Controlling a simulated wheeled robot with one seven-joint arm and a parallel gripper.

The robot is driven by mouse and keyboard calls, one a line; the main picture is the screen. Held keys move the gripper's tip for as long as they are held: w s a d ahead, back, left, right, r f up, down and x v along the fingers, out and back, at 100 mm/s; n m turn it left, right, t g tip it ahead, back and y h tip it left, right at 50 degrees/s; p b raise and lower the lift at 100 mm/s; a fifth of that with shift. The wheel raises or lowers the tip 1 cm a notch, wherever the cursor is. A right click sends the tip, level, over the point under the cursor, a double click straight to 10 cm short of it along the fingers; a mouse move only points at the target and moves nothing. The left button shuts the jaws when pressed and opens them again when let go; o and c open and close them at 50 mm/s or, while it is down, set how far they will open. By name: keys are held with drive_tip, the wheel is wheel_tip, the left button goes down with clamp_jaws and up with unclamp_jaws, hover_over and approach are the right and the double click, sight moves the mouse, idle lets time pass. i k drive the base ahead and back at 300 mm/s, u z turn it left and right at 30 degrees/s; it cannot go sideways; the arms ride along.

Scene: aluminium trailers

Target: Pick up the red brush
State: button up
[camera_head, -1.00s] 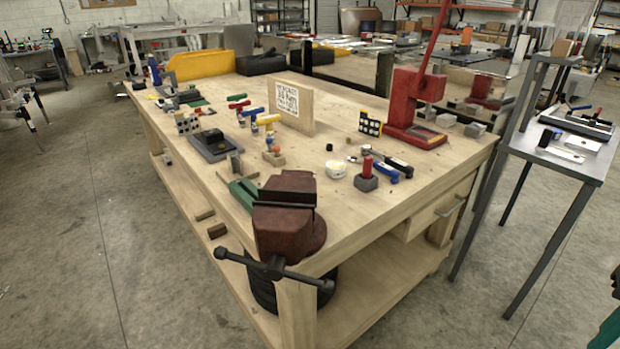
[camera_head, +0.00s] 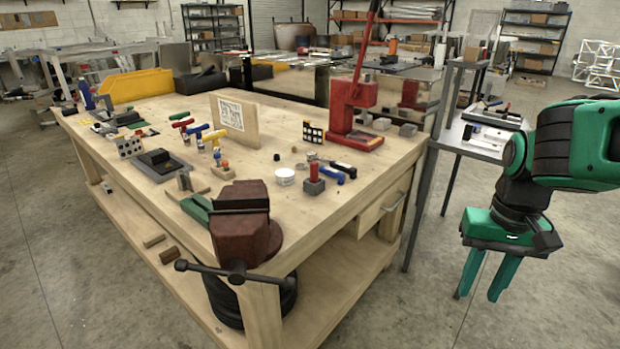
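I cannot clearly make out a brush. A red upright cylinder (camera_head: 314,171) stands on a small grey block on the wooden workbench (camera_head: 262,200), near its front right. A small red-tipped thing (camera_head: 506,108) lies among tools on the grey metal side table (camera_head: 478,152); it is too small to identify. A red T-shaped handle (camera_head: 182,123) lies among coloured tools farther left on the bench. My green gripper (camera_head: 486,277) hangs at the right, pointing down over the floor. It is open and empty, apart from the bench and in front of the side table.
A brown vise (camera_head: 243,222) with a black bar is at the bench's front corner. A tall red press (camera_head: 352,105) stands at the right side. A wooden sign board (camera_head: 235,122) stands mid-bench. The concrete floor (camera_head: 420,310) between bench and gripper is clear.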

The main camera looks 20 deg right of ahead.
sight(314, 165)
drive_tip(key=u, duration=0.05)
drive_tip(key=i, duration=1)
drive_tip(key=z, duration=0.1)
